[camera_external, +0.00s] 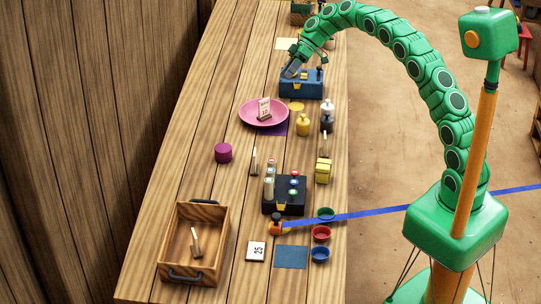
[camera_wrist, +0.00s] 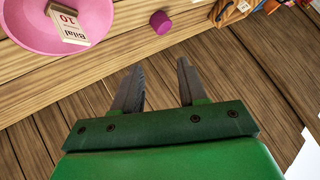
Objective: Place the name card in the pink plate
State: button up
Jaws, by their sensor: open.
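The pink plate (camera_external: 247,120) stands at the middle of the long table. A white name card (camera_external: 264,108) on a small wooden stand is in it, tilted slightly. In the wrist view the card (camera_wrist: 70,24) reads "Bilal 10" and lies inside the rim of the pink plate (camera_wrist: 25,22). My gripper (camera_external: 289,72) is beyond the plate, near the blue box. In the wrist view my gripper (camera_wrist: 158,67) is open with nothing between its fingers, and the plate and card are apart from it.
A blue box (camera_external: 302,83) is close to my gripper. A purple cylinder (camera_external: 223,153), yellow bottle (camera_external: 303,125) and black caddy (camera_external: 284,208) are on the table. A wooden tray (camera_external: 174,238) at the near left holds a small stand. Table space left of the plate is clear.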

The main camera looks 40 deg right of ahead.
jog(key=s+d+r+m+h, duration=0.2)
jog(key=s+r, duration=0.1)
jog(key=s, duration=0.6)
jog(key=s+d+r+m+g+h, duration=0.1)
jog(key=s+r+m, duration=0.1)
jog(key=s, duration=0.7)
jog(key=s+d+r+m+h, duration=0.2)
jog(key=s+r+m, duration=0.1)
jog(key=s, duration=0.7)
jog(key=s+d+f+m+h, duration=0.1)
jog(key=s+d, duration=0.2)
jog(key=s, duration=0.7)
jog(key=s+d+f+m+h, duration=0.1)
jog(key=s+d+m+h, duration=0.1)
jog(key=s, duration=0.8)
jog(key=s+d+f+m+h, duration=0.1)
jog(key=s+d+f+h, duration=0.1)
jog(key=s, duration=0.8)
jog(key=shift+d, duration=0.85)
